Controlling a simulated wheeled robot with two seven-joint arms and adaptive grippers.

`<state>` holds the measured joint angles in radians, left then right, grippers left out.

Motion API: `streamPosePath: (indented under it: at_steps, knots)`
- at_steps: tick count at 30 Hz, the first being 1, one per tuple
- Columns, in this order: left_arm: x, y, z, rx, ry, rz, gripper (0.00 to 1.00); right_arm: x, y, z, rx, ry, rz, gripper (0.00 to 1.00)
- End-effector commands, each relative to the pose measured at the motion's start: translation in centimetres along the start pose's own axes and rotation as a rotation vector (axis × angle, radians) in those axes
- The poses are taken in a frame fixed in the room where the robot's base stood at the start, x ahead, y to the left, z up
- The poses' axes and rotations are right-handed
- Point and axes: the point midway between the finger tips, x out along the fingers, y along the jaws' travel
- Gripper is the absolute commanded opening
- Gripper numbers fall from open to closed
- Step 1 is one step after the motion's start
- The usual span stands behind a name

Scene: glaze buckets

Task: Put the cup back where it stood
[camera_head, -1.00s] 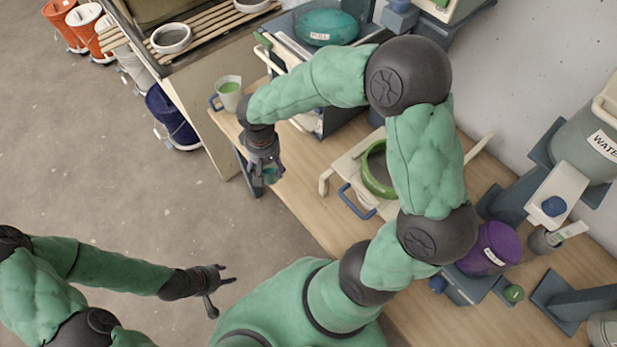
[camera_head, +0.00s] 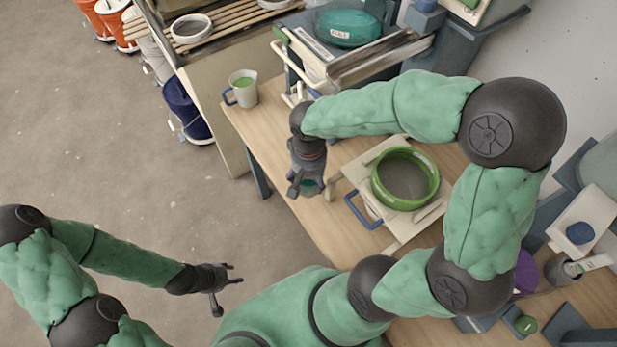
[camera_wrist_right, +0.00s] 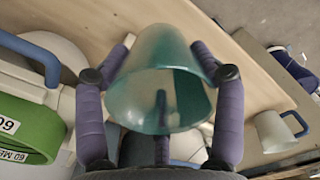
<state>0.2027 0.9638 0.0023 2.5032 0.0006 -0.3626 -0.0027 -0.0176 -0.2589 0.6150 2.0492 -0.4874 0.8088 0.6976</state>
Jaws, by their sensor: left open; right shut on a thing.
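A translucent teal cup (camera_wrist_right: 155,75) is between the fingers of my right gripper (camera_wrist_right: 160,62) in the right wrist view, with its wide opening facing the camera. My right gripper (camera_head: 307,187) is shut on it. In the head view only a small part of the cup (camera_head: 313,186) shows below the fingers, near the table's front edge. My left gripper (camera_head: 228,287) is open and empty over the floor at lower left.
A green-rimmed sieve (camera_head: 428,190) sits on a pale stand just right of the held cup. A jug with green liquid (camera_head: 243,92) stands at the table's far left corner. Bare wooden tabletop (camera_head: 270,135) lies between them. A dark blue bucket (camera_head: 186,108) is on the floor.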

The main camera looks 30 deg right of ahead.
Motion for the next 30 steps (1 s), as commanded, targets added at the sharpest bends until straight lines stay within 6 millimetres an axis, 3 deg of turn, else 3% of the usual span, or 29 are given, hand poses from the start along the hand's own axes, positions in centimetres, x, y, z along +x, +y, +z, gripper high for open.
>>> streamPosePath:
  at_steps: [2, 6, 11, 19, 25, 30]
  knots:
    - [0.7, -0.2, 0.0, 0.000, 0.000, 0.000, 0.45, 1.1, 0.4, -1.8, 0.003, -0.001, 0.001, 0.19]
    - [1.6, -0.6, 0.0, 0.000, 0.000, 0.000, 0.45, 3.6, 0.7, -3.6, 0.000, -0.003, 0.001, 0.19]
    - [2.1, -0.8, -0.1, 0.000, 0.000, 0.000, 0.45, 5.2, 1.0, -5.1, 0.000, -0.001, 0.000, 0.19]
    - [2.6, -0.9, -0.1, 0.000, 0.000, 0.000, 0.45, 6.5, 1.2, -6.2, 0.000, 0.000, 0.000, 0.19]
    - [3.5, -1.3, -0.1, 0.000, 0.000, 0.000, 0.45, 9.3, 1.2, -6.3, -0.001, -0.001, 0.001, 0.19]
    - [3.5, -1.2, -0.1, 0.000, 0.000, 0.000, 0.45, 9.6, 1.2, -6.4, -0.002, 0.001, 0.000, 0.19]
